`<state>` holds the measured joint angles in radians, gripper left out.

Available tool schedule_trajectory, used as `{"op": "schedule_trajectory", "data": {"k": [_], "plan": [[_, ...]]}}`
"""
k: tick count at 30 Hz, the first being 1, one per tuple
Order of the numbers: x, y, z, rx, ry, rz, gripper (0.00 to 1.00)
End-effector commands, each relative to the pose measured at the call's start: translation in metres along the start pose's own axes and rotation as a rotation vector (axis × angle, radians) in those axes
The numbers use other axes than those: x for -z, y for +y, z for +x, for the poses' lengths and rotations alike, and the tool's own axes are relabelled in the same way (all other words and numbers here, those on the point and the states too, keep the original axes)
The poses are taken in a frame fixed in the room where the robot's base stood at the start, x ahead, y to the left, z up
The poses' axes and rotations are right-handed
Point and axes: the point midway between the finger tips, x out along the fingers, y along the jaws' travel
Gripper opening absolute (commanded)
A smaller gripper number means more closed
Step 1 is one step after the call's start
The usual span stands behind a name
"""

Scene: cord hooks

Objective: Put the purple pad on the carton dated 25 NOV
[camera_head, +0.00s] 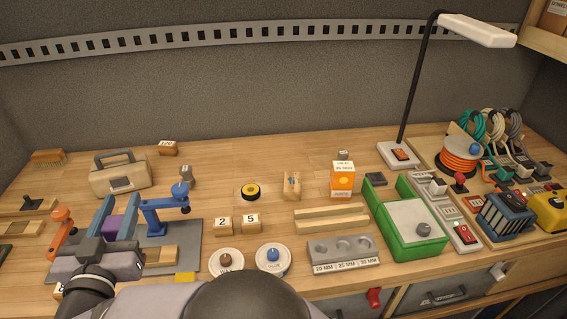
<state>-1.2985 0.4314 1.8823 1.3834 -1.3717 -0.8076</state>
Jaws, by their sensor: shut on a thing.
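My gripper (118,218) is at the left front of the bench, above a grey board. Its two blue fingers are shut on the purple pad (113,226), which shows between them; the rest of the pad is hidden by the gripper. An orange and white carton (343,182) marked JUICE stands upright right of the bench's middle, well to the right of my gripper. Its white top has small print that I cannot read, so I cannot tell its date.
Number blocks (223,226), a yellow and black tape roll (250,191) and a wooden piece (292,185) lie between gripper and carton. A blue clamp (165,210) stands just right of my gripper. A green tray (405,225) and lamp (399,154) are right of the carton.

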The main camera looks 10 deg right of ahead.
Motion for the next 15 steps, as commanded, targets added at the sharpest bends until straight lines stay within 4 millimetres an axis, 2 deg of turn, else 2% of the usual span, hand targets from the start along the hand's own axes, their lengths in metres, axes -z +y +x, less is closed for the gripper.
{"op": "schedule_trajectory", "data": {"k": [1, 9, 15], "plan": [[0.017, 0.001, 0.000, 0.000, 0.002, 0.008, 0.09], [0.070, 0.001, 0.000, 0.000, 0.000, 0.005, 0.09], [0.066, 0.027, 0.037, -0.063, 0.002, 0.002, 0.09]]}}
